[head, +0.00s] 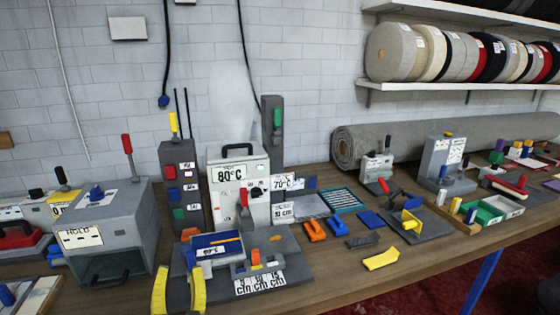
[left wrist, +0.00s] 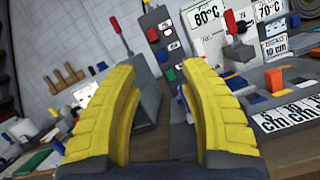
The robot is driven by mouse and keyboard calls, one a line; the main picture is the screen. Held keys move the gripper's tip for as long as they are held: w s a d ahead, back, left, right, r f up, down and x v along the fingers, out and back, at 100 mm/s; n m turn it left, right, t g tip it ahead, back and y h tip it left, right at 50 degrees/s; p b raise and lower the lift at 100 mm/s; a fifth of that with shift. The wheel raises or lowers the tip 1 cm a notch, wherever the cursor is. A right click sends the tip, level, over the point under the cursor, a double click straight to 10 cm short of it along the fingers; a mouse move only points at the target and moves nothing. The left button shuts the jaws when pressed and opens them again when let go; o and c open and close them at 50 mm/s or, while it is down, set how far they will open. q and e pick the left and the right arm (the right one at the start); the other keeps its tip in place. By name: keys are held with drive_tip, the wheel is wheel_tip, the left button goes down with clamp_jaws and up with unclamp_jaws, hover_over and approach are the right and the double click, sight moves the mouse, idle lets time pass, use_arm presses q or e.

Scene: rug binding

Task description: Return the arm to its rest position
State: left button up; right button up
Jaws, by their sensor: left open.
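My left gripper (head: 179,291) shows at the bottom of the head view as two yellow fingers. It is open and empty, in front of the grey base of the 80°C machine (head: 238,185). In the left wrist view the same yellow fingers (left wrist: 162,112) stand wide apart with nothing between them. The rest of the left arm is out of the head view. My right gripper does not show in either view.
A grey HOLD box (head: 107,225) stands left of the fingers. A length gauge with an orange block (head: 255,258) lies to the right. A yellow piece (head: 382,259) lies near the front of the wooden bench. A rolled rug (head: 440,136) and rug-binding reels (head: 390,52) are farther back.

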use_arm(q)
drive_tip(key=s+d+r+m+t+h, duration=0.25)
drive_tip(key=d+m+h, duration=0.3)
drive_tip(key=m, duration=0.55)
drive_tip(key=s+d+r+m+t+h, duration=0.1)
drive_tip(key=s+d+m+h, duration=0.25)
drive_tip(key=m+h, duration=0.5)
drive_tip(key=s+d+f+m+g+h, duration=0.2)
drive_tip(key=d+f+m+g, duration=0.45)
drive_tip(key=f+m, duration=0.65)
drive_tip(key=s+a+f+m+g+y, duration=0.3)
drive_tip(key=a+f+m+g+y, duration=0.4)
drive_tip(key=f, duration=0.5)
drive_tip(key=s+a+f+m+g+y, duration=0.25)
drive_tip(key=s+a+y, duration=0.2)
drive_tip(key=a, duration=0.35)
drive_tip(key=s+a+f+m+g+y, duration=0.1)
drive_tip(key=s+a+f+y, duration=0.3)
drive_tip(key=a, duration=0.4)
drive_tip(key=s+d+f+g+h, duration=0.1)
drive_tip(key=s+d+f+h, duration=0.15)
drive_tip(key=f, duration=1.25)
drive_tip(key=s+d+f+g+h, duration=0.15)
drive_tip(key=d+f, duration=0.25)
drive_tip(key=f, duration=1.1)
drive_tip(key=s+f+n+g+h, duration=0.2)
drive_tip(key=s+f+n+g, duration=0.1)
drive_tip(key=s+f, duration=1.8)
drive_tip(key=shift+s+f+n, duration=0.2)
drive_tip(key=shift+f+n, duration=0.1)
